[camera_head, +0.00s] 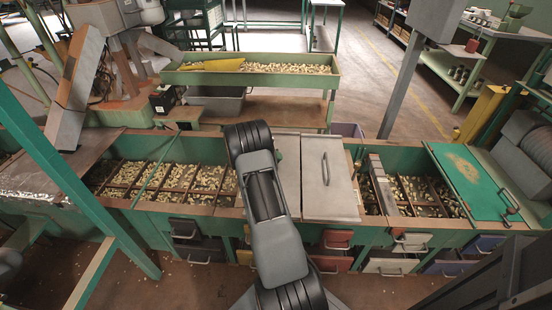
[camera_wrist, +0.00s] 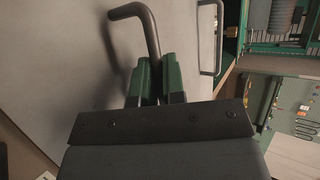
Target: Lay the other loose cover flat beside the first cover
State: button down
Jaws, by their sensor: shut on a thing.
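One pale grey cover (camera_head: 330,190) with a bar handle lies flat across the hopper bench (camera_head: 240,210), right of my arm. A second grey cover (camera_head: 289,170) is just left of it, largely hidden behind my arm in the head view. In the wrist view, this held cover (camera_wrist: 50,60) fills the left side. My gripper (camera_wrist: 157,75) has its green fingers shut on the bent bar handle (camera_wrist: 145,22) of this cover. The other cover's handle (camera_wrist: 219,45) shows to the right. The covers appear side by side; whether the held one touches the bench cannot be told.
Open hopper bays with nuts lie left (camera_head: 165,180) and right (camera_head: 430,193) of the covers. A green cover (camera_head: 465,180) with a handle is at the far right. A long green tray of nuts (camera_head: 290,84) stands behind. A grey post (camera_head: 403,80) rises behind the bench.

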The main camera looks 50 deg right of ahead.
jog(key=shift+f, duration=0.25)
jog(key=c, duration=1.1)
grip_release()
jog(key=p+v, duration=0.4)
jog(key=v, duration=1)
jog(key=shift+f, duration=0.1)
notch_tip(320, 180, up, 8)
jog(key=p, duration=0.8)
